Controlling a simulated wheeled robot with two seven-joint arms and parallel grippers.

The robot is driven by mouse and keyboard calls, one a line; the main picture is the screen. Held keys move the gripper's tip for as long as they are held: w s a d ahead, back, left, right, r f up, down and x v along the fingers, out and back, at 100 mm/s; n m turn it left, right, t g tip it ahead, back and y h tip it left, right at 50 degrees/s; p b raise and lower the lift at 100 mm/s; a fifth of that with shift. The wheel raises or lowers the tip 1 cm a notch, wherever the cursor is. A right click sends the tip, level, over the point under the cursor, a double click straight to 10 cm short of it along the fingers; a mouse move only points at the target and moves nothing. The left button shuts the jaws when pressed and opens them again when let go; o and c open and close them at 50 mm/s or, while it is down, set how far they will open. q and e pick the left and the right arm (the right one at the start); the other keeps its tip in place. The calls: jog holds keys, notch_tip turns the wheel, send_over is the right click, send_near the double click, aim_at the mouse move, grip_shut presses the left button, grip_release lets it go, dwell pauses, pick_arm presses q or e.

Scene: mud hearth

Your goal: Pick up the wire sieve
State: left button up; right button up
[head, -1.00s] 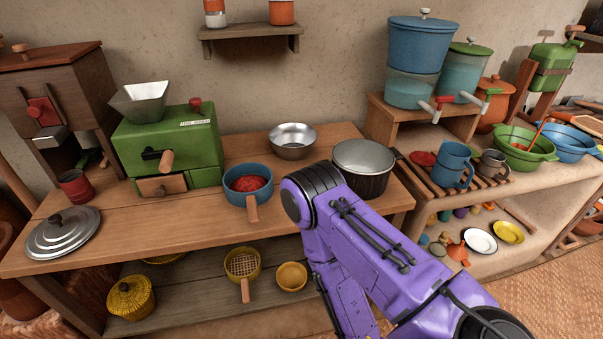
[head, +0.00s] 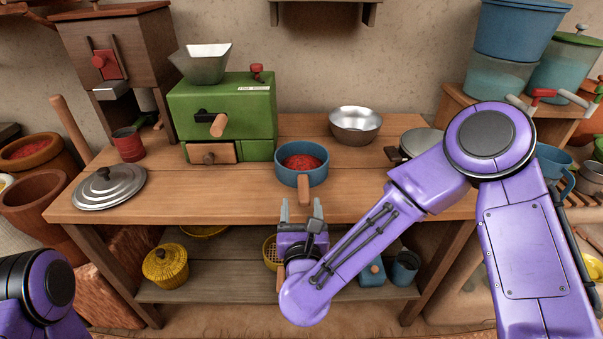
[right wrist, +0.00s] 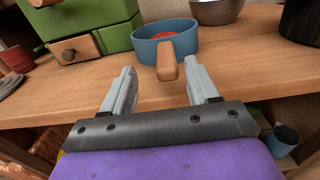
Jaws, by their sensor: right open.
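A blue round vessel (head: 314,178) with red contents stands on the wooden counter, its wooden handle pointing to the front edge; whether it has a mesh bottom is hidden. A yellow round piece with a wire mesh (head: 268,254) is on the lower shelf, mostly hidden behind my right gripper (head: 301,208). My right gripper is open and empty at the counter's front edge, its fingers pointing toward the blue vessel. In the right wrist view, the blue vessel's handle (right wrist: 167,62) shows between and just beyond the fingertips, apart from them. My left gripper is out of view.
A green mill (head: 225,110), a metal bowl (head: 356,122) and a dark pot with a pale top (head: 420,142) stand around the blue vessel. A metal lid (head: 108,188) lies at the left. The counter (head: 230,200) is clear left of the vessel.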

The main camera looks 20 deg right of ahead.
aim_at(303, 175)
jog(key=x, duration=0.4)
jog(key=p+x, duration=0.1)
jog(key=x, duration=0.2)
jog(key=shift+s+d+f, duration=0.1)
jog(key=shift+d+f, duration=0.25)
grip_shut()
